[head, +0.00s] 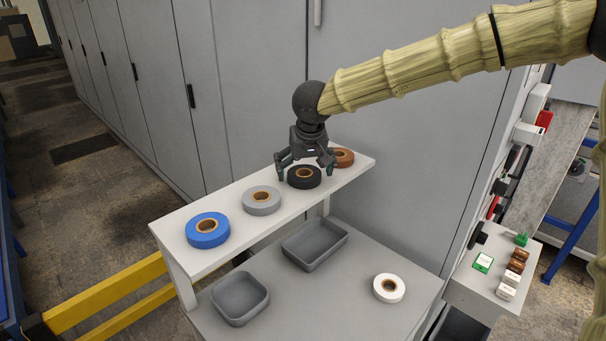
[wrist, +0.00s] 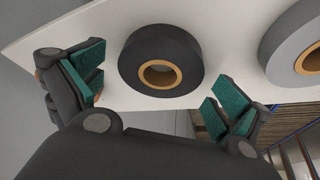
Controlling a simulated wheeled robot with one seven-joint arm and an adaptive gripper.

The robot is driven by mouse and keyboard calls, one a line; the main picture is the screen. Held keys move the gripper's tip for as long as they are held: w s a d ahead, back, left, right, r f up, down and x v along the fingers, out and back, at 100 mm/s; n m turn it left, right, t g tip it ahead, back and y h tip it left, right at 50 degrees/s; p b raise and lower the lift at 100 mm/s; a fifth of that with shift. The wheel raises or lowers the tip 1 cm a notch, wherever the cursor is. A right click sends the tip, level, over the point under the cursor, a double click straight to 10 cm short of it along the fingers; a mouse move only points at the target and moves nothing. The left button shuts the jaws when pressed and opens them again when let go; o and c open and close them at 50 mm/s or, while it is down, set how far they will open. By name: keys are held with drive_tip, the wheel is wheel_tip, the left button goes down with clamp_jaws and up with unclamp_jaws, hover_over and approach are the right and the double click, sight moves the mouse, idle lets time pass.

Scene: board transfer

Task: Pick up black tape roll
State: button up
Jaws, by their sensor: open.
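The black tape roll (head: 304,178) lies flat on the white raised shelf, between the grey and brown rolls. In the wrist view the black tape roll (wrist: 188,54) shows its tan core, lying just ahead of and between the fingers. My gripper (head: 306,174) is open above the roll, with one finger to each side in the head view. In the wrist view my gripper (wrist: 157,100) has green pads spread wider than the roll. Nothing is held. I cannot tell the exact height of the fingertips over the shelf.
The white shelf (head: 178,236) also bears a blue roll (head: 207,231), a grey roll (head: 262,200) and a brown roll (head: 343,157). Below are two grey trays (head: 240,299) (head: 315,246) and a white roll (head: 389,288). Grey cabinets (head: 240,80) stand close behind the shelf.

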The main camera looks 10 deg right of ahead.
drive_tip(key=shift+d+f, duration=0.1)
drive_tip(key=shift+f, duration=0.1)
drive_tip(key=c, duration=1.1)
drive_tip(key=shift+o, duration=0.2)
